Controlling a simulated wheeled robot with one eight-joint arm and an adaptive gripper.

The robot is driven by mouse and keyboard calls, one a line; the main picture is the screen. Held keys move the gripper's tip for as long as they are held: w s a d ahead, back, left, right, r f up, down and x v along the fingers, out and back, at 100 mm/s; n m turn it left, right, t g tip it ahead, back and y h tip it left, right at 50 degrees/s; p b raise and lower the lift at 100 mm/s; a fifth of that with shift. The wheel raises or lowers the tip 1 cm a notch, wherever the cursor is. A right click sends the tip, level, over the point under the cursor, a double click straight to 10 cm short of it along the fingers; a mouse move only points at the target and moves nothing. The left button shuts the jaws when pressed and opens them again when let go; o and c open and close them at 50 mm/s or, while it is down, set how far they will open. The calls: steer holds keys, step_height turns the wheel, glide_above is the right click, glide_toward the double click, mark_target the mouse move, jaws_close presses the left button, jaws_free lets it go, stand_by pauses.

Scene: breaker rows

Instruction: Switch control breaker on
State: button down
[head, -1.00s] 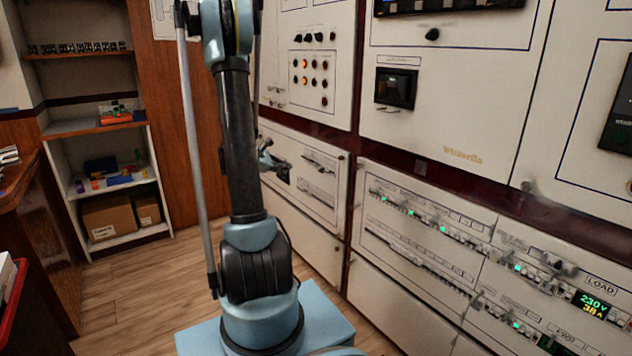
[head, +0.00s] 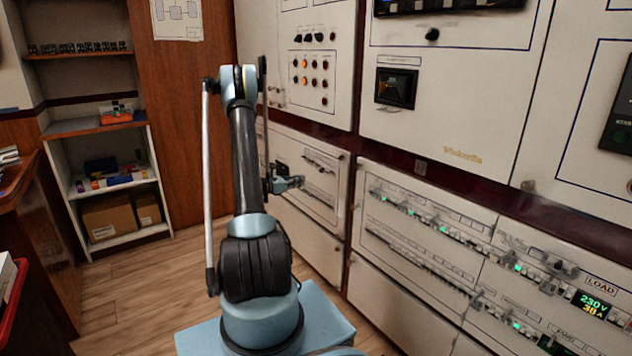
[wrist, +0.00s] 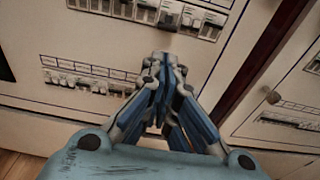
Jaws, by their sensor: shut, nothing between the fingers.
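In the head view my gripper (head: 299,182) is in front of the lower left cabinet panel (head: 333,226), close to its breaker rows. In the wrist view my gripper (wrist: 164,60) is shut and empty, with its tips just below the right part of the upper breaker row (wrist: 150,13). A lower row of small white breakers (wrist: 88,84) lies left of the fingers. The fingers cover part of the panel. I cannot read the labels, so I cannot tell which is the control breaker or how its lever stands. Contact with the panel cannot be told.
The right lower cabinet (head: 420,215) has more breaker rows with green lights and a lit load display (head: 591,305). A dark red trim (wrist: 262,62) borders the panel in the wrist view. A shelf (head: 104,200) with boxes stands at the left. The wooden floor (head: 130,275) between is clear.

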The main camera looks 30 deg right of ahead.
mark_target(324, 177)
steer(key=shift+w+d+f, duration=0.1)
steer(key=shift+d+f, duration=0.1)
steer(key=shift+d, duration=1.45)
steer(key=shift+w+d+f, duration=0.15)
steer(key=shift+d+f, duration=0.05)
steer(key=shift+d, duration=1.5)
steer(key=shift+w+d+f, duration=0.1)
steer(key=shift+d+f, duration=0.1)
steer(key=shift+d, duration=1.45)
steer(key=shift+s+d+r, duration=0.1)
steer(key=shift+s+d, duration=0.05)
